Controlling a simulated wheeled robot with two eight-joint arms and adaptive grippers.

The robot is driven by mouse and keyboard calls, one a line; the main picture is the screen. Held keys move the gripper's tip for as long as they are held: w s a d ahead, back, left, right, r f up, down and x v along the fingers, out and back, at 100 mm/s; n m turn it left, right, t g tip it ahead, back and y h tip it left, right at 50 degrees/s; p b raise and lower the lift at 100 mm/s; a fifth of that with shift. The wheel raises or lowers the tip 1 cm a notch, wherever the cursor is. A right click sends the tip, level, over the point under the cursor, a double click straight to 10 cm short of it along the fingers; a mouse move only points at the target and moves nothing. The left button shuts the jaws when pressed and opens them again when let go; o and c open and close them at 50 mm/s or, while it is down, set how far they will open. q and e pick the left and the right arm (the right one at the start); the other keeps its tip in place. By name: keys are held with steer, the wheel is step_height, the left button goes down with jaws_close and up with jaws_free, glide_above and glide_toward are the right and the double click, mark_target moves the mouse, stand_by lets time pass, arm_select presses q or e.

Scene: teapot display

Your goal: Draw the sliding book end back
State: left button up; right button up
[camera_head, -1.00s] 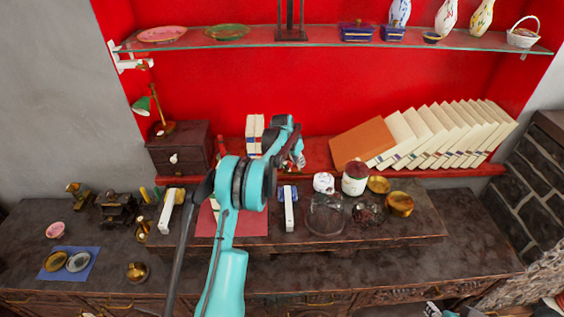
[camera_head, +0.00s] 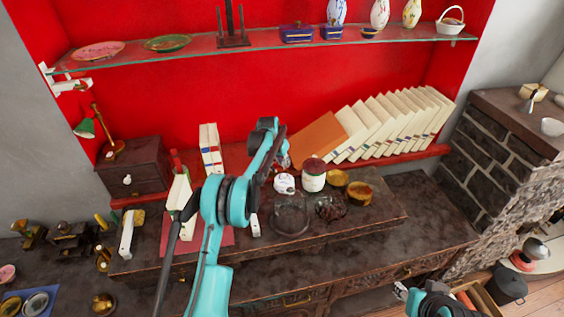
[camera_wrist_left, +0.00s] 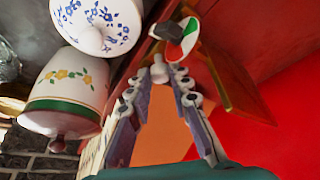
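My left gripper (camera_head: 284,161) is at the left end of the leaning book row, beside the orange book (camera_head: 318,137). In the left wrist view its fingers (camera_wrist_left: 160,76) stand apart, with orange visible between them. A small pale knob (camera_wrist_left: 159,68) shows between the fingertips; I cannot tell whether they touch it. A red-brown panel (camera_wrist_left: 238,92) stands to the right of the fingers. I cannot tell for sure which part is the sliding book end; in the head view my arm hides that spot. My right gripper (camera_head: 401,291) shows only partly at the bottom.
A glass vessel (camera_head: 290,216) and brass pots (camera_head: 358,192) are nearby. White books (camera_head: 211,150) stand to the left. A glass shelf (camera_head: 270,40) runs above.

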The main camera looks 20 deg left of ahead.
arm_select(q)
steer(key=o, duration=0.4)
steer(key=shift+r, duration=0.15)
steer(key=v, duration=1.1)
steer(key=shift+s+a+r, duration=0.1)
steer(key=shift+s+r, duration=0.15)
steer(key=shift+r, duration=0.05)
steer(key=shift+s+r, duration=0.1)
